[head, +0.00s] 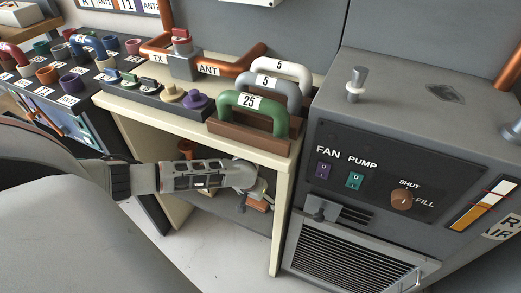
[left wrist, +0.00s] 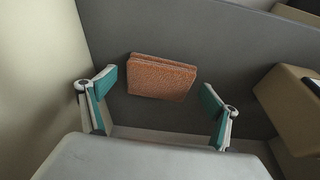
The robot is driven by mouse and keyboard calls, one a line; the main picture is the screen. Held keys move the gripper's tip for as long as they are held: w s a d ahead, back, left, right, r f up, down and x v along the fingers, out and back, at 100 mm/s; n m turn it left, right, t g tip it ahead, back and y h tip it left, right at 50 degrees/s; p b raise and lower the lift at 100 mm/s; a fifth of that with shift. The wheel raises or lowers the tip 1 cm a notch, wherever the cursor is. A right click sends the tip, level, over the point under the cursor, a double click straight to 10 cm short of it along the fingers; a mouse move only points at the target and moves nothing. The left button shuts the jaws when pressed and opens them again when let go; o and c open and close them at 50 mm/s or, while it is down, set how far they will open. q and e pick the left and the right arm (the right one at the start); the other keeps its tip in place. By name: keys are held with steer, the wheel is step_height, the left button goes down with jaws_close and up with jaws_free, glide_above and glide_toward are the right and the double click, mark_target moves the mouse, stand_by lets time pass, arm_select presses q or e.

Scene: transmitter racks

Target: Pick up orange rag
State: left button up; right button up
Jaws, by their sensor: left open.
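The orange rag (left wrist: 160,77) shows in the left wrist view as a folded, textured orange-brown piece against a grey surface, between and beyond the fingertips. In the head view a small orange part of it (head: 257,205) shows under the cream table, beside my gripper. My left gripper (left wrist: 158,92) is open, its two teal-padded fingers on either side of the rag with visible gaps. In the head view the left gripper (head: 262,197) reaches under the tabletop, partly hidden by its own wrist. My right gripper is in neither view.
The cream table (head: 274,240) has its edge above my left arm and a leg right of the gripper. A grey cabinet (head: 345,240) with fan and pump switches stands at right. Numbered handles (head: 252,104) stand on the table. A tan block (left wrist: 288,100) lies right in the wrist view.

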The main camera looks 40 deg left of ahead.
arm_select(q)
steer(key=shift+w+r, duration=0.15)
steer(key=shift+r, duration=0.15)
steer(key=c, duration=1.1)
steer(key=shift+o, duration=0.2)
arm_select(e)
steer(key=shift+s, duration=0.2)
arm_select(q)
steer(key=shift+r+p, duration=0.3)
steer(key=shift+r, duration=0.15)
steer(key=r+p, duration=0.1)
steer(key=r, duration=0.1)
steer(key=r+p, duration=0.1)
steer(key=shift+w+a+r, duration=0.15)
steer(key=shift+w+r, duration=0.05)
steer(key=shift+r, duration=0.15)
steer(key=a, duration=0.2)
steer(key=a+f, duration=0.1)
steer(key=a, duration=0.1)
steer(key=shift+s+a, duration=0.1)
steer(key=a, duration=0.7)
steer(key=w+a, duration=0.1)
steer(key=a, duration=0.3)
steer(key=shift+a+f, duration=0.15)
steer(key=shift+a, duration=0.15)
steer(key=shift+a+b, duration=0.3)
steer(key=shift+a, duration=0.65)
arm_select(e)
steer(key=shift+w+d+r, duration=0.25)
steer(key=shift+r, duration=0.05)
